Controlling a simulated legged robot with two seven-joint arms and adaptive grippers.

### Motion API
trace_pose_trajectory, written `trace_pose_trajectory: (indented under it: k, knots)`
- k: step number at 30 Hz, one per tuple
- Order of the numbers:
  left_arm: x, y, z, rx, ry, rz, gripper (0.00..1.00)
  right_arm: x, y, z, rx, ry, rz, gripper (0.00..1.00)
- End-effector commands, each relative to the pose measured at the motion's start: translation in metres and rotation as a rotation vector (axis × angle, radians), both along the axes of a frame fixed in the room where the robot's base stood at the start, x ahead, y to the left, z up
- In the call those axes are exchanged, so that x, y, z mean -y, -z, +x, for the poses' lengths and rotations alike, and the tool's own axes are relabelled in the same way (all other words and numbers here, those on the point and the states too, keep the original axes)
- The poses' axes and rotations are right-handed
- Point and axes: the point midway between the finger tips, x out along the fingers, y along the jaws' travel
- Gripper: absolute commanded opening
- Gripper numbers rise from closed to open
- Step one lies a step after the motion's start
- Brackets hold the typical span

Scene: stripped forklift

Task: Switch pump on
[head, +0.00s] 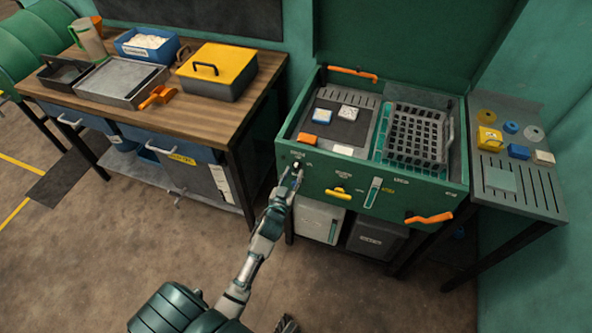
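A green washing cabinet (345,180) stands at the centre right with its lid raised. Its front panel carries a small dark knob or switch (296,164) at the left end, a yellow handle (338,193) in the middle and a teal gauge-like strip (372,192). My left gripper (293,174) is at the left end of this panel, right at the small switch and partly covering it. Whether it touches the switch, and whether its fingers are open or shut, is too small to tell. The panel's labels are too small to read.
An orange handle (429,218) sticks out at the panel's right. A black basket (416,135) sits in the cabinet. A side shelf (520,185) holds small parts. A wooden workbench (190,116) with a yellow-lidded box (217,70) stands left. The floor in front is clear.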

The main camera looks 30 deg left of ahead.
Motion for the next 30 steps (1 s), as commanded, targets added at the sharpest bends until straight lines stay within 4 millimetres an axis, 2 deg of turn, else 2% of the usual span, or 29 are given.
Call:
trace_pose_trajectory:
  k: [3, 6, 16, 20, 21, 30]
  knots:
    - [-0.004, 0.001, 0.016, 0.0, 0.001, 0.0, 0.35, 0.0, -0.005, -0.001, 0.0, 0.001, 0.0, 0.4]
    - [-0.006, 0.001, 0.023, 0.0, 0.001, 0.0, 0.35, 0.0, -0.008, 0.0, 0.003, 0.001, 0.001, 0.4]
    - [-0.006, 0.0, 0.026, 0.0, 0.001, 0.001, 0.35, -0.001, -0.01, 0.0, 0.003, 0.002, 0.002, 0.4]
    - [-0.005, 0.0, 0.026, 0.0, 0.001, 0.001, 0.03, -0.001, -0.01, 0.0, 0.002, 0.002, 0.002, 0.4]
    - [-0.005, 0.0, 0.026, 0.0, 0.001, 0.001, 0.0, -0.001, -0.01, -0.001, 0.002, 0.002, 0.002, 0.4]
    - [-0.005, 0.0, 0.026, -0.001, 0.002, 0.009, 0.0, -0.001, -0.01, -0.001, 0.002, 0.002, 0.002, 0.4]
